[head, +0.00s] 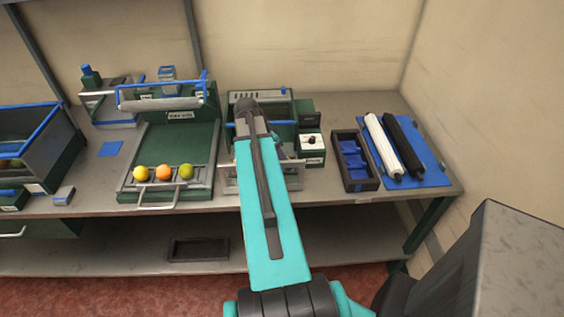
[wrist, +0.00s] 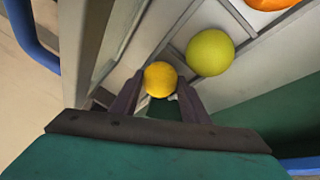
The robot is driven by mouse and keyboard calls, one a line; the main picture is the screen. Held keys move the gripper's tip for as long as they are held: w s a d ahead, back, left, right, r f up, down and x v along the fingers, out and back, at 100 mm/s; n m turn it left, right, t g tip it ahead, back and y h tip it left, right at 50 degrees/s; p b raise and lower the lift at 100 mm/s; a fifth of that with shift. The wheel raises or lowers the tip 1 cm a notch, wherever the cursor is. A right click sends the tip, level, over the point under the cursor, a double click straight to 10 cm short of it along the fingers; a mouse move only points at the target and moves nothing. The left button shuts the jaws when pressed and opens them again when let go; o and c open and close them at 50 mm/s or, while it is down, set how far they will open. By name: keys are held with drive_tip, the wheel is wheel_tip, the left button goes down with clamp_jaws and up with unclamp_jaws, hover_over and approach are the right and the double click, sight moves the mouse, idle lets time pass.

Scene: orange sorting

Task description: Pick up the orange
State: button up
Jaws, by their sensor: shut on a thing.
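In the wrist view my gripper (wrist: 160,88) is shut on a small yellow-orange round fruit (wrist: 160,79), held between the two dark fingertips. A larger-looking yellow-green fruit (wrist: 210,52) lies just beyond it to the right. A deeper orange fruit (wrist: 270,4) is cut off by the top edge. In the head view a yellow fruit (head: 141,173), an orange fruit (head: 163,173) and a green fruit (head: 186,171) sit in a row at the front of a green tray (head: 205,145). My arm hides the gripper and the held fruit there.
A green crate with blue rims (head: 65,150) stands at the left. Bare bench (head: 100,185) shows left of the tray.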

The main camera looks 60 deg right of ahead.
drive_tip(key=shift+r+b, duration=1.35)
drive_tip(key=shift+r, duration=3.5)
wheel_tip(320, 180, up, 7)
drive_tip(key=p, duration=0.2)
drive_tip(key=w+a+n+t+h+b, duration=0.25)
drive_tip(key=w+a+n, duration=0.45)
drive_tip(key=w+a, duration=1.45)
drive_tip(key=w+a+n+t, duration=0.2)
drive_tip(key=w+a+n, duration=0.2)
drive_tip(key=a, duration=0.5)
drive_tip(key=w+a+n+t+y+b, duration=0.1)
drive_tip(key=w+a+n, duration=0.3)
drive_tip(key=a, duration=0.5)
drive_tip(key=w+a+n+t+y, duration=0.1)
drive_tip(key=w+a+n+t, duration=0.2)
drive_tip(key=a+n, duration=0.4)
drive_tip(key=w+a, duration=0.1)
drive_tip(key=a, duration=0.2)
drive_tip(key=shift+w+n+b, duration=0.3)
drive_tip(key=shift+w+b, duration=0.1)
